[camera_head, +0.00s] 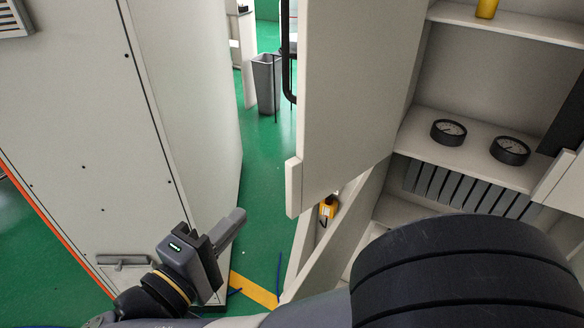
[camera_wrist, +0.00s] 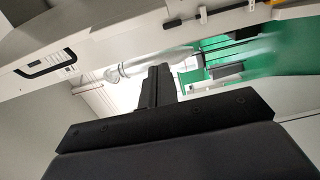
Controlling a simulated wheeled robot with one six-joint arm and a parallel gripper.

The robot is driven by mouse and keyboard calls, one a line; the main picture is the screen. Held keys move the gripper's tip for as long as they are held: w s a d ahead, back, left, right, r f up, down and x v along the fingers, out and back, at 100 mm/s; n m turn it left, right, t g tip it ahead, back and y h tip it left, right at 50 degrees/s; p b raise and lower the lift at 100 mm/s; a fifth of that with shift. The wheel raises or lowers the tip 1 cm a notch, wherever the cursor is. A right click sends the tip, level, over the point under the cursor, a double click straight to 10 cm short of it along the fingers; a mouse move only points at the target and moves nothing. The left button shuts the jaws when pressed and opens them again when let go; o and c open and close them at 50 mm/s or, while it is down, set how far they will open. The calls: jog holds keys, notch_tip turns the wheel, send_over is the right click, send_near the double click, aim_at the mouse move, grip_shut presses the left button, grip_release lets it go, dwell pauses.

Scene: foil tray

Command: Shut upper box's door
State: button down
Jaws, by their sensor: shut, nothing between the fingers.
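The upper box (camera_head: 455,85) is a pale cabinet with shelves at the right of the head view. Its door (camera_head: 350,95) is a pale panel standing open at the box's left side, with a dark bar handle (camera_head: 287,50) on its left edge. My gripper (camera_head: 238,216) is at the lower middle, left of the door's lower corner and apart from it in the picture. The gripper is shut and empty. In the wrist view its dark fingers (camera_wrist: 158,80) are together. A pale panel with a dark handle (camera_wrist: 45,64) crosses the upper left there; I cannot tell which panel it is.
Two round gauges (camera_head: 448,132) and a yellow item (camera_head: 487,8) sit inside the box. A lower compartment with a pale door (camera_head: 335,235) is below. A large pale cabinet (camera_head: 90,130) stands at left. Green floor and a grey bin (camera_head: 267,82) show between.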

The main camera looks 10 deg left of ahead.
jog(key=w+d+p, duration=0.3)
jog(key=w+d, duration=0.3)
jog(key=shift+d, duration=0.4)
dwell(0.4)
